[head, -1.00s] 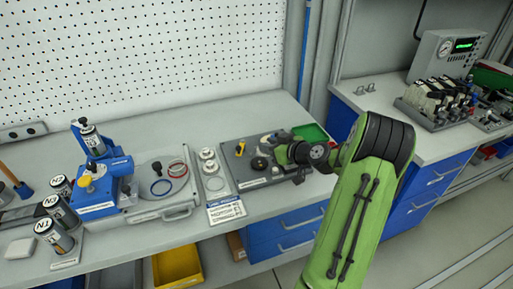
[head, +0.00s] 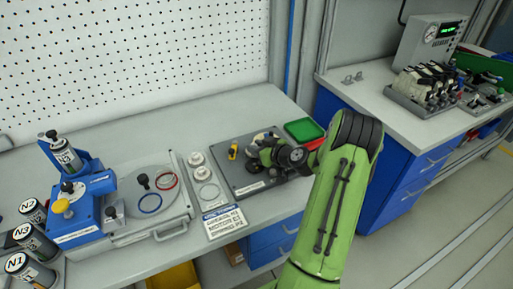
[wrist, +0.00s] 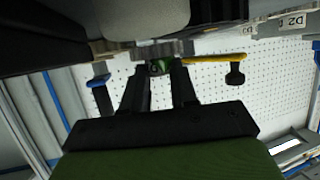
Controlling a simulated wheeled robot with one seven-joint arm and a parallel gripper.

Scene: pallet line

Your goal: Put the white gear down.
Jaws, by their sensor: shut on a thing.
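My gripper (wrist: 160,72) is shut in the wrist view, with a greyish toothed edge at its fingertips that I take to be the white gear (wrist: 163,48). The gear is dim and seen edge-on. A small green part shows between the fingers. In the head view my gripper is over the dark grey plate (head: 238,189) on the bench. My own arm and wrist hide the fingertips and the gear there. I cannot tell whether the gear touches anything below.
White round parts (head: 197,160) lie on a strip left of the plate, behind a printed card (head: 224,222). A yellow part (head: 233,151) stands on the plate. A green tray (head: 304,131) is behind right. A blue press (head: 82,210) and labelled cylinders (head: 36,242) stand left.

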